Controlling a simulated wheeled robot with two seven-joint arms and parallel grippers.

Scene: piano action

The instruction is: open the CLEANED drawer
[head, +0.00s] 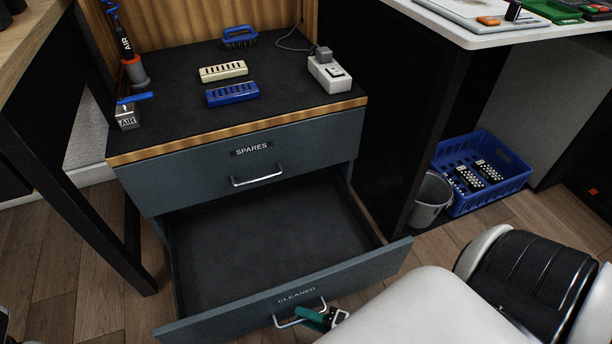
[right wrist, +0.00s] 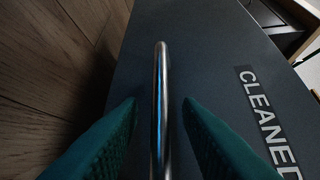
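The CLEANED drawer (head: 275,240) is the lower drawer of the dark grey cabinet. It is pulled well out, and its dark floor is bare. Its front panel (head: 370,268) bears the CLEANED label (head: 297,294), which also shows in the right wrist view (right wrist: 267,115). A metal bar handle (head: 290,322) is on the front; it also shows in the right wrist view (right wrist: 161,100). My right gripper (head: 322,318) is at the handle. Its green fingers (right wrist: 161,108) stand on either side of the bar, with a visible gap on each side. My left gripper is not in view.
The SPARES drawer (head: 310,145) above is shut. A grey bin (head: 430,198) and blue crate (head: 505,170) stand at right.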

